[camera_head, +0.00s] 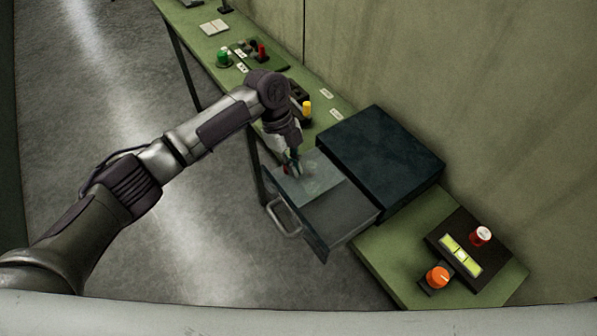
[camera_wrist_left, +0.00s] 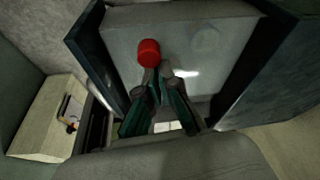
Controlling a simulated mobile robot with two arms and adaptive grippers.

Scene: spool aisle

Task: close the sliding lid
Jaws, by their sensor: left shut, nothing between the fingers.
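The sliding lid (camera_head: 322,186) looks like a pale, see-through panel over the left part of an open drawer (camera_head: 326,240). The right part of the drawer shows uncovered beside the dark blue cabinet. In the left wrist view the lid (camera_wrist_left: 205,75) lies between dark drawer walls and carries a red knob (camera_wrist_left: 149,52). My left gripper (camera_head: 291,167) is over the lid, shut and empty. In the left wrist view its fingertips (camera_wrist_left: 160,72) are right beside the knob; I cannot tell whether they touch it. My right gripper is not in view.
The dark blue cabinet (camera_head: 378,155) stands on a green bench (camera_head: 390,262). The drawer's handle (camera_head: 284,219) sticks out over the floor. A panel with an orange knob (camera_head: 437,276) and a red-and-white knob (camera_head: 481,236) is at right. A yellow knob (camera_head: 306,108) is behind my left wrist.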

